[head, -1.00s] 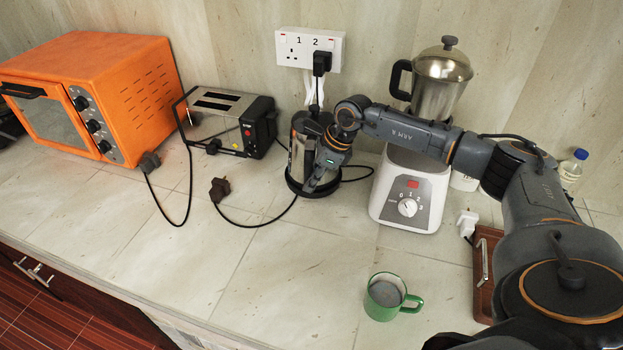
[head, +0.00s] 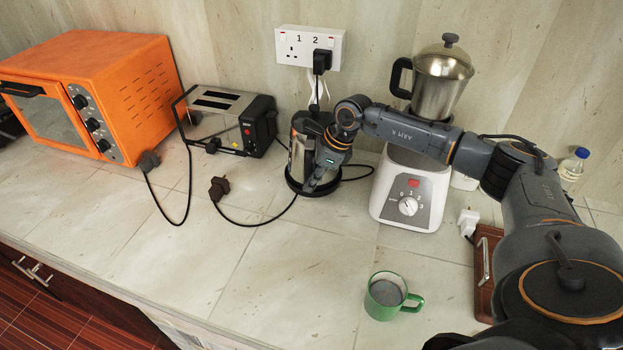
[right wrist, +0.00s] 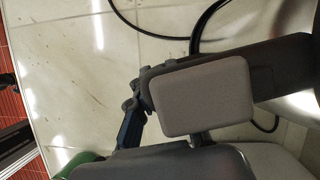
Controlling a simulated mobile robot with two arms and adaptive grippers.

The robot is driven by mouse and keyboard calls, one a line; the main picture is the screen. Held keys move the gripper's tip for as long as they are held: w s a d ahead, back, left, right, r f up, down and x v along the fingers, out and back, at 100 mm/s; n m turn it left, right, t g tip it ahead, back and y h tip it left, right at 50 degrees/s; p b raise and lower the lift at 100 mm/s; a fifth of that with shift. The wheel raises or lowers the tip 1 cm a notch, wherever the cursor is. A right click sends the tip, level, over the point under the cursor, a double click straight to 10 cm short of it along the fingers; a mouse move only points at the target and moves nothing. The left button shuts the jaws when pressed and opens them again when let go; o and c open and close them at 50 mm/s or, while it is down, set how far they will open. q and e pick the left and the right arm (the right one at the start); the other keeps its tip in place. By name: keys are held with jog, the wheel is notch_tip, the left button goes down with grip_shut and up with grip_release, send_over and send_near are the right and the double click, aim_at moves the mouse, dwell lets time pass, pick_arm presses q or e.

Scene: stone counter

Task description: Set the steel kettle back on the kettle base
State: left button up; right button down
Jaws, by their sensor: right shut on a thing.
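The steel kettle (head: 297,152), with a black lid and dark handle, stands upright below the wall socket in the head view, partly hidden by my right gripper. My right gripper (head: 322,178) is shut on the kettle at its near right side, where the handle is. The black round kettle base (head: 305,188) shows as a rim under the kettle. The kettle is over the base; I cannot tell if it is fully seated. In the right wrist view a grey finger pad (right wrist: 205,97) lies against a dark part. My left gripper is not in view.
A toaster (head: 228,120) and orange oven (head: 90,90) stand to the left. A blender (head: 412,190) stands close on the right under my arm. A green mug (head: 384,293) is in front. A loose plug (head: 219,187) and cords lie on the counter. The front middle is clear.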

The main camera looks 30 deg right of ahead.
jog(key=shift+w+r, duration=0.15)
jog(key=shift+r, duration=0.15)
jog(key=c, duration=1.2)
grip_release()
jog(key=shift+s+f, duration=0.4)
jog(key=shift+d+r, duration=0.1)
jog(key=shift+r, duration=0.4)
jog(key=v, duration=1.1)
jog(key=shift+r, duration=0.3)
